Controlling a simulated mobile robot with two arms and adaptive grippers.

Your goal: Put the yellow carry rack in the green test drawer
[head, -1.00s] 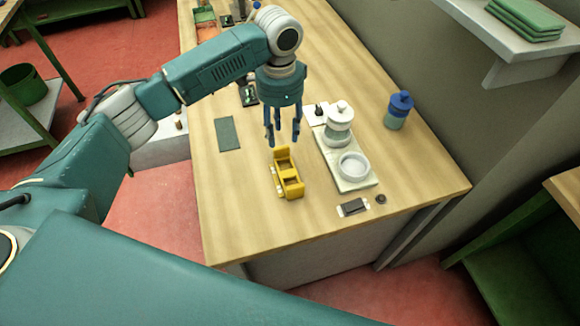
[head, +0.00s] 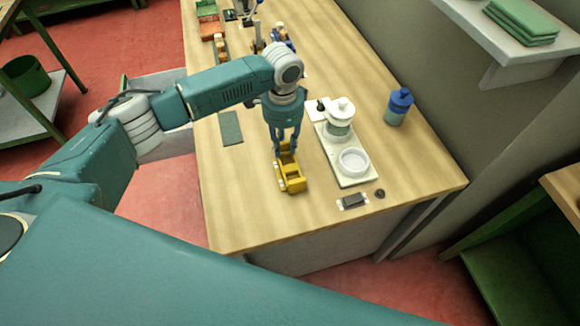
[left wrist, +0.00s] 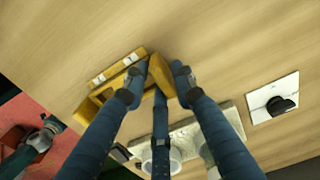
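The yellow carry rack (head: 291,182) sits on the wooden table, left of the white stand. My left gripper (head: 285,155) points down at the rack's far end. In the left wrist view, its fingers (left wrist: 160,80) are on either side of the raised end of the yellow rack (left wrist: 112,78), very close to it. I cannot tell whether they press on it. A pale grey drawer-like box (head: 150,82) juts from the table's left side, partly hidden by my left arm. I cannot tell whether it is the green test drawer. My right gripper is not in view.
A white stand (head: 355,180) with a jar and dish is just right of the rack. A blue-capped bottle (head: 398,106), a small dark block (head: 353,201) and a flat green pad (head: 230,128) are also on the table (head: 240,205). The front left tabletop is clear.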

